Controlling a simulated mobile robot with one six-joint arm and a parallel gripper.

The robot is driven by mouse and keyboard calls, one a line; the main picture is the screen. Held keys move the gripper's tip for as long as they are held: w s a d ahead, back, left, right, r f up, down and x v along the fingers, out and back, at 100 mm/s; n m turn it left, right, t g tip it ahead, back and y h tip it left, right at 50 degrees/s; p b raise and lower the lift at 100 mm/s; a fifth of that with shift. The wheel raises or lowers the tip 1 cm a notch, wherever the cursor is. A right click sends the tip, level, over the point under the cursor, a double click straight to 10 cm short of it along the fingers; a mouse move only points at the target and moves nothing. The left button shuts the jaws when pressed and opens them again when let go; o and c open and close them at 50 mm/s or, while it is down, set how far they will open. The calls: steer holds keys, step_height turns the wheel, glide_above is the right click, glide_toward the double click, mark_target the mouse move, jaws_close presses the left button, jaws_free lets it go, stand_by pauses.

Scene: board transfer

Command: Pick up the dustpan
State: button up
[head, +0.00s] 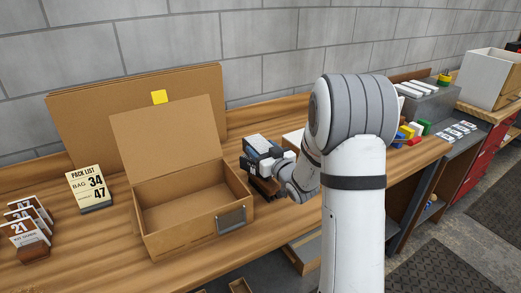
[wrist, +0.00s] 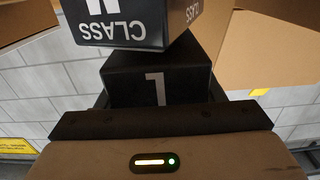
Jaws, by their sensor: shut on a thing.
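I cannot make out a dustpan in either view. My gripper (head: 264,162) is low over the bench, just right of the open cardboard box. It is shut on a dark block (wrist: 150,84) marked with a "1", seen between the fingers in the wrist view. A brown carton with a black "CLASS" label (wrist: 122,28), upside down in the wrist view, is just beyond the block; I cannot tell whether they touch. In the head view, a dark and white item (head: 257,144) shows at the gripper, partly hidden by it.
The open cardboard box (head: 192,237) stands left of my gripper, its lid raised. A pack list sign (head: 87,188) and several numbered cards (head: 27,222) stand farther left. Coloured blocks (head: 412,131) and a grey bin (head: 490,80) are at the right.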

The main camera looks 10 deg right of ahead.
steer(key=shift+f+b, duration=0.35)
steer(key=shift+b, duration=0.05)
steer(key=shift+f, duration=0.2)
steer(key=o, duration=1)
steer(key=shift+r, duration=0.1)
steer(key=shift+r, duration=0.1)
